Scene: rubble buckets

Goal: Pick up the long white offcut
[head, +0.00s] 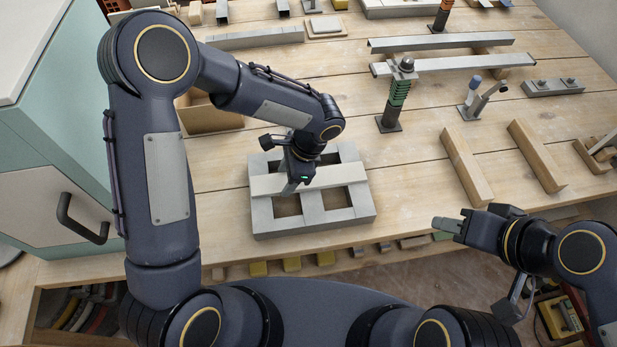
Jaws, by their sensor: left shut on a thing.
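The long white offcut (340,174) lies crosswise over a grey block frame (315,229) with several square openings, near the front of the wooden bench. My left gripper (294,187) points down at the offcut, left of its middle, with its jaws shut on it. The gripper body hides part of the offcut. I cannot tell whether the offcut touches the frame or is slightly above it. My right gripper (444,228) is at the bench's front edge, right of the frame and apart from it. Its finger gap is too small in view to judge.
Two wooden battens (467,167) lie right of the frame. A post with a green spring (398,95) stands behind. A cardboard box (212,115) sits back left, partly behind my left arm. A teal cabinet (70,130) borders the left. Bare bench lies around the frame.

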